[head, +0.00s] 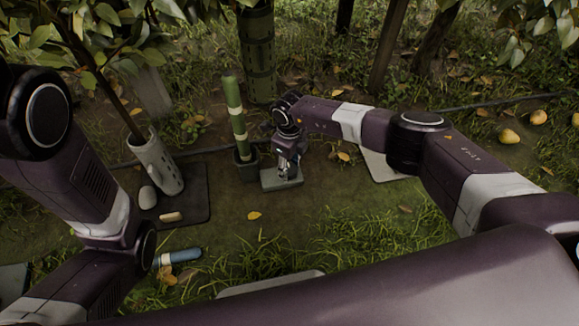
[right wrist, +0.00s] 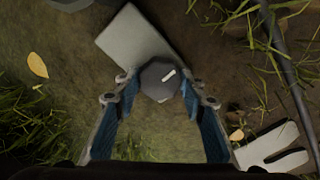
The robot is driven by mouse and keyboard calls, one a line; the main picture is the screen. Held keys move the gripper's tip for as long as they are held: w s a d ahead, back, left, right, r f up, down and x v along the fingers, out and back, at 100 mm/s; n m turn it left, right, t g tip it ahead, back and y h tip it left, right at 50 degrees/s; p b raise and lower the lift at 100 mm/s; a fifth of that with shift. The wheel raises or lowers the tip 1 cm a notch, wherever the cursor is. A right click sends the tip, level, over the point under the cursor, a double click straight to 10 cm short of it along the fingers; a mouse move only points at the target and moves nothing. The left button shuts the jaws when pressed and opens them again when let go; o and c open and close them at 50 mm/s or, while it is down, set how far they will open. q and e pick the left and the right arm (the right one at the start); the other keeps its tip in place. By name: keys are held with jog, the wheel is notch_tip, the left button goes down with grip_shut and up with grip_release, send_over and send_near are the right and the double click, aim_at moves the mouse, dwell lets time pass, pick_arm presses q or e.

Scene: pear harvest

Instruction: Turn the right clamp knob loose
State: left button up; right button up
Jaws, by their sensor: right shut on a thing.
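The right clamp knob (right wrist: 160,80) is dark and faceted, with a short white mark on its top. In the right wrist view it sits between the two fingertips of my right gripper (right wrist: 162,88), which is shut on it. A flat grey plate (right wrist: 135,38) lies just beyond the knob in that view. In the head view my right gripper (head: 287,168) points down over the grey plate (head: 283,181), and the knob cannot be made out there.
A green bamboo post (head: 235,115) stands in a dark holder (head: 246,160) just left of my right gripper. A dark mat (head: 195,205) bears a pale stone and a small tan piece. A blue-handled thing (head: 182,257) lies in front. Several pears (head: 510,136) lie at the right.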

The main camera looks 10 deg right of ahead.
aim_at(290, 168)
dwell(0.5)
jog(key=o, duration=1.2)
jog(key=shift+c, duration=0.2)
notch_tip(290, 168, up, 12)
